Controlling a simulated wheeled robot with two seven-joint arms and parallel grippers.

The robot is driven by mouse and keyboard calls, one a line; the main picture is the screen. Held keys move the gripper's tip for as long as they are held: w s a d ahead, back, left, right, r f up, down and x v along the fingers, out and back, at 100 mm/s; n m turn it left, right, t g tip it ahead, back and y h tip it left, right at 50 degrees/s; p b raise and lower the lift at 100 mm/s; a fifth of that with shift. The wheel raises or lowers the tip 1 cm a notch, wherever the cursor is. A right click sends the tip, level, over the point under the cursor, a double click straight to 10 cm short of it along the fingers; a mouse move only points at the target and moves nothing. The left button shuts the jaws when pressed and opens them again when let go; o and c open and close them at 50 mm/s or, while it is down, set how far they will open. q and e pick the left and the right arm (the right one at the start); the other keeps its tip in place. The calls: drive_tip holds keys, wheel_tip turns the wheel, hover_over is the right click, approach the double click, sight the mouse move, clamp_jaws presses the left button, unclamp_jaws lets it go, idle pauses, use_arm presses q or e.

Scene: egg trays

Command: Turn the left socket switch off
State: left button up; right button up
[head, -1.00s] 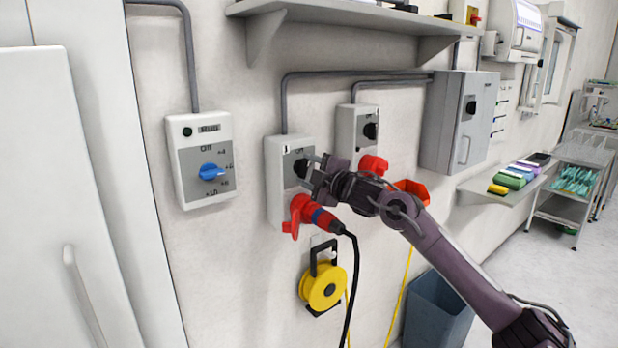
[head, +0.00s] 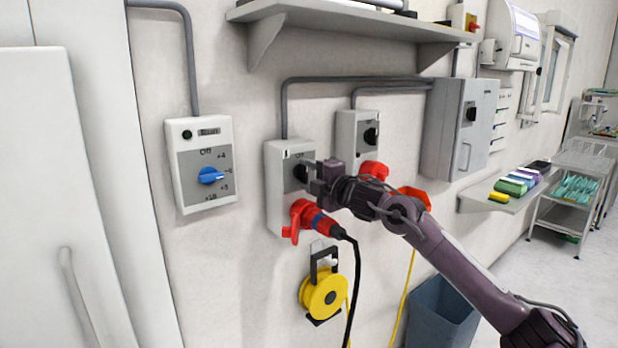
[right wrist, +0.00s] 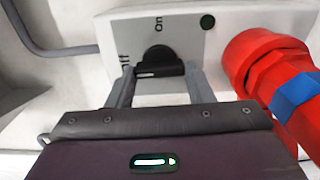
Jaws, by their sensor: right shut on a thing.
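The left socket (head: 276,212) is a grey-white box on the wall with a black rotary switch (head: 299,171) on its upper front. A red plug (head: 318,219) with a blue band and black cable sits at its lower part. My right gripper (head: 311,178) is at the switch, partly hiding it. In the right wrist view, the black switch (right wrist: 158,66) lies between the two grey fingers, and the gripper is shut on it. "On" and "Off" marks show beside the switch. The exact pointer direction is hard to tell. My left gripper is not in view.
A second socket (head: 345,128) with a black switch is just to the right. A dial box (head: 184,135) with a blue knob is on the left. A yellow cable reel (head: 324,296) hangs below. A shelf (head: 345,24) is above, and a grey cabinet (head: 447,128) stands right.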

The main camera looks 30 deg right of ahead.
drive_tip(key=shift+a+f, duration=0.15)
drive_tip(key=shift+f, duration=0.1)
drive_tip(key=o, duration=0.8)
drive_tip(key=shift+c, duration=0.2)
drive_tip(key=shift+o, duration=1.2)
drive_tip(key=shift+s+r, duration=0.1)
drive_tip(key=shift+r, duration=0.1)
drive_tip(key=shift+f, duration=0.1)
drive_tip(key=shift+s+b, duration=0.3)
drive_tip(key=shift+s, duration=0.1)
drive_tip(key=s+b, duration=0.2)
drive_tip(key=s, duration=0.1)
drive_tip(key=s+b, duration=0.1)
drive_tip(key=s, duration=0.1)
drive_tip(key=shift+d+f, duration=0.25)
drive_tip(key=shift+d, duration=0.15)
drive_tip(key=shift+s+r+b, duration=0.15)
drive_tip(key=shift+s+b, duration=0.55)
drive_tip(key=shift+s, duration=0.15)
drive_tip(key=shift+s+a+r, duration=0.1)
drive_tip(key=shift+r, duration=0.05)
